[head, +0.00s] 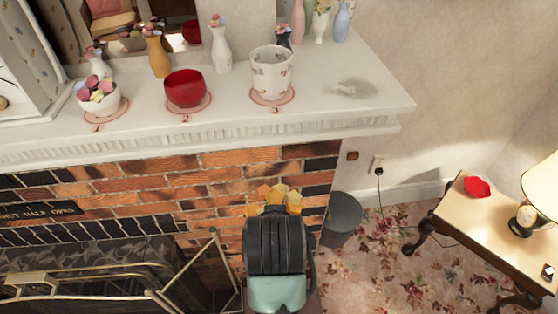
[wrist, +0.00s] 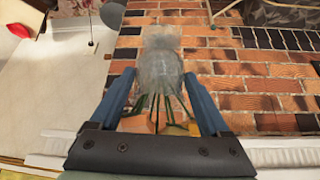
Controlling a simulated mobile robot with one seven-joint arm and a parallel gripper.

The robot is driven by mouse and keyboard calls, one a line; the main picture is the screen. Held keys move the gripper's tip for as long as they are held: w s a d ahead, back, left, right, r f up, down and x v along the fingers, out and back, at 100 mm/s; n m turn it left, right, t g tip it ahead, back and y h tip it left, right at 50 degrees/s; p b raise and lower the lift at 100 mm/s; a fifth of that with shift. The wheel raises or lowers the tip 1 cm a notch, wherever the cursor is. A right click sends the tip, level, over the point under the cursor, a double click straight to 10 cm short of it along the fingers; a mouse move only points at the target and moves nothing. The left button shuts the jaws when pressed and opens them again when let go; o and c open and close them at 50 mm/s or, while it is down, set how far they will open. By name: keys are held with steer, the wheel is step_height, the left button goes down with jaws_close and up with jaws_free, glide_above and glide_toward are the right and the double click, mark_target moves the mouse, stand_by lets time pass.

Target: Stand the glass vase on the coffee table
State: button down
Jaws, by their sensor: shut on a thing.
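The glass vase (wrist: 162,60) is clear, with green stems showing inside it in the wrist view. My gripper (wrist: 159,80) is shut on it, with one blue finger on each side. In the head view my arm hides the vase, and only its yellow flowers (head: 275,196) show beyond the dark wrist, in front of the brick fireplace. A wooden table with curved legs (head: 462,209) stands at the right, well apart from my gripper. I cannot tell whether it is the coffee table. A red dish (head: 477,187) and a lamp (head: 527,217) stand on it.
The white mantel (head: 225,104) holds several vases, a red bowl (head: 184,88) and a patterned pot (head: 271,72). A grey bin (head: 341,218) stands beside the brickwork. A fire screen (head: 85,285) is at lower left. Flowered carpet (head: 385,250) lies open between bin and table.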

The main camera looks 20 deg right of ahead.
steer(key=s+a+f+n, duration=0.1)
steer(key=s+a+f, duration=0.2)
steer(key=f, duration=0.5)
steer(key=s+a+f+n+y, duration=0.1)
steer(key=s+a+f+n, duration=0.1)
steer(key=a+f, duration=0.3)
steer(key=s+a+f+n+y, duration=0.1)
steer(key=s+a+f, duration=0.3)
steer(key=f, duration=0.8)
steer(key=shift+f, duration=0.4)
steer(key=shift+a, duration=0.15)
